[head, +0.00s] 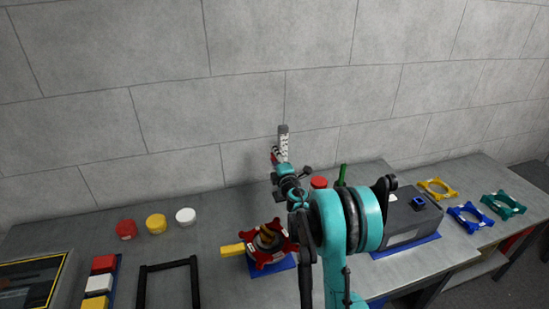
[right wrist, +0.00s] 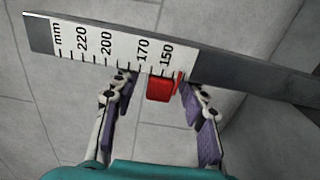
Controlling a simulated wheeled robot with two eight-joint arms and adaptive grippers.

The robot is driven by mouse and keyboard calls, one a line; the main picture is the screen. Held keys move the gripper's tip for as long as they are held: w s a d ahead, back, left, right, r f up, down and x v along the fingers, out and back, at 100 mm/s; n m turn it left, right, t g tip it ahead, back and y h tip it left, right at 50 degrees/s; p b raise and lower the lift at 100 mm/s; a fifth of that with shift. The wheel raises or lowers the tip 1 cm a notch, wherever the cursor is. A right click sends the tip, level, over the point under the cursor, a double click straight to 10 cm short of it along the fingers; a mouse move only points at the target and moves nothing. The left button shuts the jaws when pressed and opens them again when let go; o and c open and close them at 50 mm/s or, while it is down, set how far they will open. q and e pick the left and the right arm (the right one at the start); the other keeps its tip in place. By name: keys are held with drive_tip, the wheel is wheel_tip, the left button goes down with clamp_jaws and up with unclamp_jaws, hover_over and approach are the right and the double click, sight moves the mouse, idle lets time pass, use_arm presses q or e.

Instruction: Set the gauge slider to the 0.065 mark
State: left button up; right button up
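The gauge is an upright grey bar with a white millimetre scale (head: 283,140), standing behind the bench against the wall in the head view. In the right wrist view its scale (right wrist: 110,48) shows printed marks such as 150, 170, 200 and 220. The red slider (right wrist: 160,88) sits at the scale's edge near the 150 to 160 marks; its far side is hidden. My right gripper (right wrist: 158,88) is open with a finger on each side of the slider. A gap shows at the left finger; the right finger is close, contact unclear. My left gripper is not in view.
A red hub fixture with a yellow handle (head: 232,250) stands in front of the gauge. A grey box (head: 408,222) is to the right, with coloured rings (head: 470,217) beyond. Red, yellow and white caps (head: 156,223) and a black frame (head: 143,290) lie left.

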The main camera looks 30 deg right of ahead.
clamp_jaws()
wheel_tip(320, 180, up, 7)
drive_tip(key=p, duration=0.4)
drive_tip(key=shift+f, duration=0.25)
drive_tip(key=shift+o, duration=0.9)
unclamp_jaws()
drive_tip(key=v, duration=1.2)
